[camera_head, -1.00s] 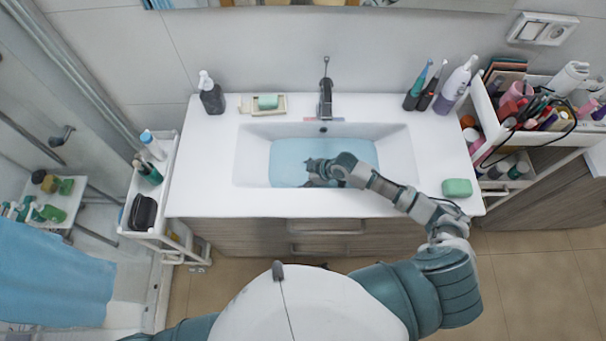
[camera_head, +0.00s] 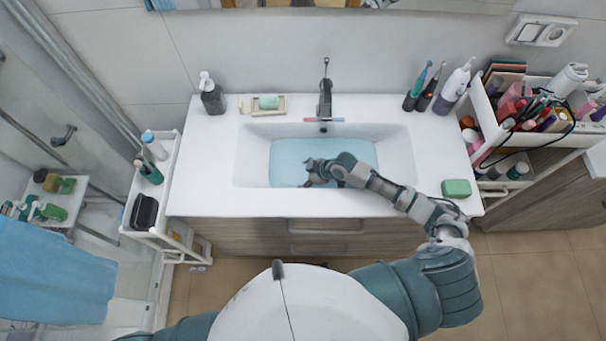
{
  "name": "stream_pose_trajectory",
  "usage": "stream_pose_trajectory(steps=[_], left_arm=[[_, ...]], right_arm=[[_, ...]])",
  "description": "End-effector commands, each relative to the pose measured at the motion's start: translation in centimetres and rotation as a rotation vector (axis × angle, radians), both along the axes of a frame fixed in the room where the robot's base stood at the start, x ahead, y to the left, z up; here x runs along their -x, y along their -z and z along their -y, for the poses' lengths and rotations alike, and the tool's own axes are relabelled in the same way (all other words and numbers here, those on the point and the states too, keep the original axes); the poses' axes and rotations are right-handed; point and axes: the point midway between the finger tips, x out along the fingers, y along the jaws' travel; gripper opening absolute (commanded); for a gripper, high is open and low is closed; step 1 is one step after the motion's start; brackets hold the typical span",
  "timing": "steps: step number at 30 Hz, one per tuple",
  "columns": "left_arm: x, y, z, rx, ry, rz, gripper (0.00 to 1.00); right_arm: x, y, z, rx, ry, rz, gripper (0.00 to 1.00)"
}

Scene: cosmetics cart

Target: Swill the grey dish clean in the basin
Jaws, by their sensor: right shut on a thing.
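The white basin (camera_head: 246,160) is set in the counter and holds light blue water (camera_head: 290,155). My right arm reaches in from the right. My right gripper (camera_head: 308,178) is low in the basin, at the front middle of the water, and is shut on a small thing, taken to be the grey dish. The gripper hides most of it, and its outline cannot be made out. My left gripper is out of view.
A black tap (camera_head: 325,98) stands behind the basin. A dark soap bottle (camera_head: 212,97) and a beige tray (camera_head: 254,108) with a pale green bar are at the back left. A green block (camera_head: 456,189) lies at the front right. Electric toothbrushes (camera_head: 427,92) stand back right.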

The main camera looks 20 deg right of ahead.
Motion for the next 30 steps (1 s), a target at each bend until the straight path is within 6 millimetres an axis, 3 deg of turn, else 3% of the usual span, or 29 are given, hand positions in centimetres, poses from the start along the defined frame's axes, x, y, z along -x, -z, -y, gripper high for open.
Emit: stream_pose_trajectory(steps=[11, 30], left_arm=[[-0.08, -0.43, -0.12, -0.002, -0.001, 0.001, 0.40], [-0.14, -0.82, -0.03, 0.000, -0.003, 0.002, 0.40]], right_arm=[[0.19, -0.04, 0.79, -0.001, 0.001, 0.001, 0.32], [-0.03, -0.04, -0.05, 0.000, 0.001, 0.001, 0.32]])
